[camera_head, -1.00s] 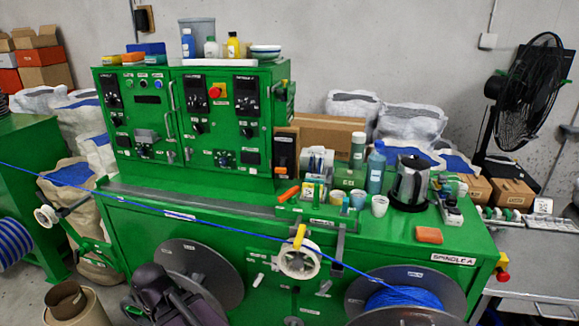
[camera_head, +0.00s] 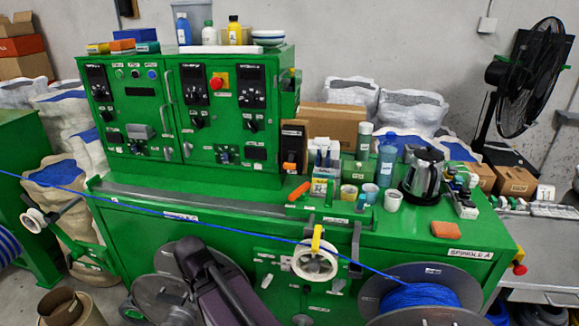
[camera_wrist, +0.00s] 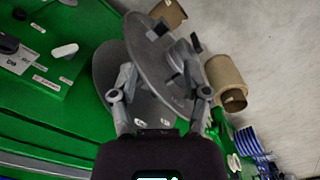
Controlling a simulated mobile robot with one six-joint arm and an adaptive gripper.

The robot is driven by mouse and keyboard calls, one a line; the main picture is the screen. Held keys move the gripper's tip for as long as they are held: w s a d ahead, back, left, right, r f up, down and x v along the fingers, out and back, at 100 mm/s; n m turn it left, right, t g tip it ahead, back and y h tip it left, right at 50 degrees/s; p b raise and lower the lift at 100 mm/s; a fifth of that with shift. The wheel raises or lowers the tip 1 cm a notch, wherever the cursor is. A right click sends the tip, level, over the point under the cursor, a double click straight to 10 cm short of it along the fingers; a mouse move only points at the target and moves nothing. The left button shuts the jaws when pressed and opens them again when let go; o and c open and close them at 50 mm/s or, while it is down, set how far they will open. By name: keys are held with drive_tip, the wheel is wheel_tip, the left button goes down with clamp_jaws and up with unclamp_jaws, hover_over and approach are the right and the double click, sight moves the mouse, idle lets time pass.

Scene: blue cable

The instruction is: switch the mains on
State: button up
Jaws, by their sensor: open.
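The green control cabinet (camera_head: 150,108) stands on the green bench in the head view, with black dials, knobs, small switches and a red push button (camera_head: 218,84) on its doors. A black switch (camera_head: 255,152) sits low on its right door. Labels are too small to read, so I cannot tell which control is the mains. My gripper (camera_wrist: 160,95) is open and empty in the wrist view, pointing down over a grey reel (camera_wrist: 150,60), well away from the cabinet. In the head view my arm shows low in front of the bench, and my fingers cannot be made out.
A blue cable (camera_head: 150,207) runs across the bench front to a reel (camera_head: 420,292) at right. A white guide wheel (camera_head: 315,262) sticks out in front. Kettle (camera_head: 424,175), bottles and cups crowd the bench top. Cardboard tubes (camera_head: 65,308) stand on the floor at left.

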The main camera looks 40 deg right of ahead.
drive_tip(key=w+d+m+h+b, duration=0.1)
drive_tip(key=w+d+h, duration=0.4)
drive_tip(key=d, duration=0.5)
drive_tip(key=m+g+h+b, duration=0.2)
drive_tip(key=h+b, duration=0.2)
drive_tip(key=h, duration=1)
approach(286, 167)
drive_tip(key=shift+w+a+f, duration=0.1)
drive_tip(key=shift+a+f, duration=0.15)
drive_tip(key=shift+a, duration=0.3)
drive_tip(key=shift+a+f, duration=0.2)
drive_tip(key=shift+a, duration=0.3)
drive_tip(key=d, duration=0.4)
drive_tip(key=s+d+r+p, duration=0.1)
drive_tip(key=d, duration=0.4)
drive_tip(key=d+r+p, duration=0.1)
drive_tip(key=d, duration=0.3)
drive_tip(key=shift+s+d, duration=0.2)
drive_tip(key=shift+d, duration=0.1)
